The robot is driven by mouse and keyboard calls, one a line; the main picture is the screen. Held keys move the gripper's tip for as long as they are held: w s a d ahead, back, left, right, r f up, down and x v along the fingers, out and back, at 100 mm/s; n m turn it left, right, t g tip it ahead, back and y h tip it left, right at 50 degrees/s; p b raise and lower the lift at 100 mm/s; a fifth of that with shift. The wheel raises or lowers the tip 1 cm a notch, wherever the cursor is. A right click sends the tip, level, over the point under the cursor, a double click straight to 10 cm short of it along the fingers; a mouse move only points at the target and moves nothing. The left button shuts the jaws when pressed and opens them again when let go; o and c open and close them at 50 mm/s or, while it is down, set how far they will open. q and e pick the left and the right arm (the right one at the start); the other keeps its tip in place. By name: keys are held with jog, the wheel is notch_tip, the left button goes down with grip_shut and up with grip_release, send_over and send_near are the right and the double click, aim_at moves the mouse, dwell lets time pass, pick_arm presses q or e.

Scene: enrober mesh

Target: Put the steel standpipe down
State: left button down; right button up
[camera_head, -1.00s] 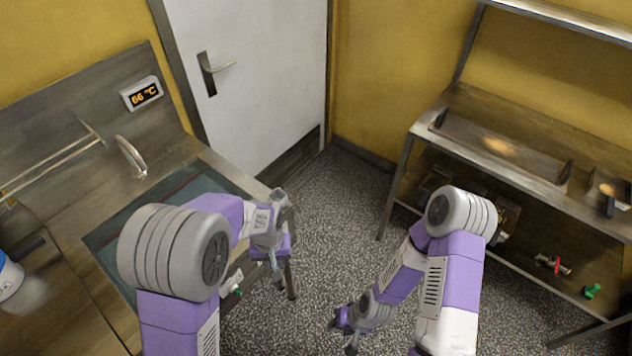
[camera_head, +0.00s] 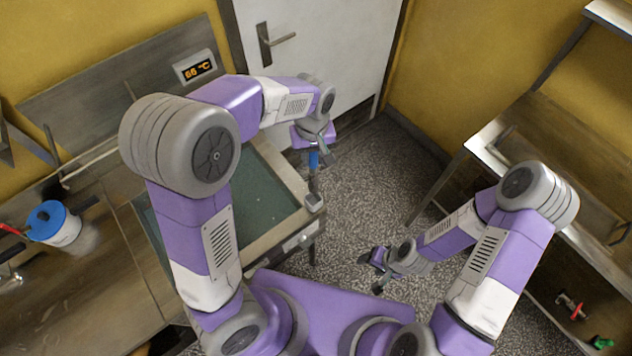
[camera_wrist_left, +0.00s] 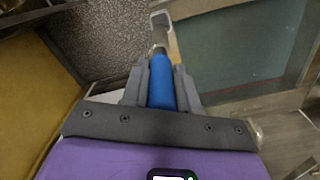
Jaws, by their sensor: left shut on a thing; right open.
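My left gripper (camera_head: 315,157) is shut on the blue grip of the steel standpipe (camera_head: 314,159). In the left wrist view the blue grip (camera_wrist_left: 161,82) lies between the two grey fingers (camera_wrist_left: 161,88), pointing away from the palm. My right gripper (camera_head: 371,273) is open and empty above the speckled floor.
A blue-lidded tub (camera_head: 54,224) stands on the left counter. A steel shelf unit (camera_head: 560,150) stands at right; open floor lies between.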

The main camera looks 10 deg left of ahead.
aim_at(313, 176)
pick_arm(q)
jog(key=f, duration=0.4)
jog(key=shift+s+f, duration=0.3)
jog(key=shift+f, duration=0.1)
jog(key=shift+w+f, duration=0.15)
jog(key=shift+f, duration=2.25)
jog(key=c, duration=0.9)
grip_release()
jog(key=shift+o, duration=0.2)
notch_tip(313, 176, up, 12)
jog(key=shift+r, duration=0.15)
